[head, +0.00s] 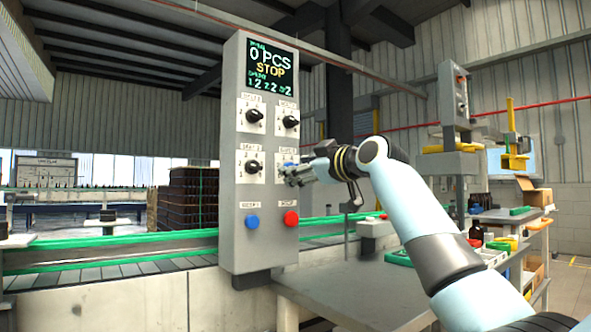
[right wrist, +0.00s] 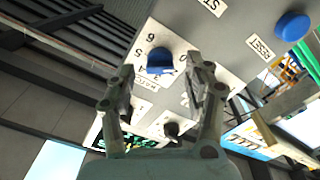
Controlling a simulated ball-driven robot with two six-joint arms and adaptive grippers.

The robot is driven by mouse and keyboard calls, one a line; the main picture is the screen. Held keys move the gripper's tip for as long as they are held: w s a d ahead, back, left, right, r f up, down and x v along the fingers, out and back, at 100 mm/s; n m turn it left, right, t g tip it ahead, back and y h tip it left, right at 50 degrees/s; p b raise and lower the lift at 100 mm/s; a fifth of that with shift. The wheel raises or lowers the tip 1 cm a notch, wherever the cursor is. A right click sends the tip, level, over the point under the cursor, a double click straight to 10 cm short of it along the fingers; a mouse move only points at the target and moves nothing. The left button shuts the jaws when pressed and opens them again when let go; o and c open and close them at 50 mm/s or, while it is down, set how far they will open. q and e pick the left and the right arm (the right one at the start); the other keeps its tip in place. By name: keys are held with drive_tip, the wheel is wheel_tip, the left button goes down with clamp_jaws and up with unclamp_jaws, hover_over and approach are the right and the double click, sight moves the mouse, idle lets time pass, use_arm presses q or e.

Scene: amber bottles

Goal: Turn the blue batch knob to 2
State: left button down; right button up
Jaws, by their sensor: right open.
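The grey control panel (head: 232,205) stands upright in the head view with a screen and several knobs. The blue batch knob (right wrist: 160,60) shows in the right wrist view on a white dial plate; 4, 5 and 6 are readable nearby. In the head view my right gripper covers most of its lower-right dial. My right gripper (head: 294,174) is open at the panel's front. In the wrist view its fingertips appear on either side of the blue knob; I cannot tell whether they touch it. My left gripper is not in view.
Black knobs (head: 254,116) sit above and beside the blue knob's dial. A blue button (head: 252,221) and a red button (head: 291,218) are below. The screen (head: 270,70) reads 0 PCS and STOP. A green-edged conveyor (head: 130,262) runs behind the panel.

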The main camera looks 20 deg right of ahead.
drive_tip(key=shift+x, duration=0.85)
clamp_jaws()
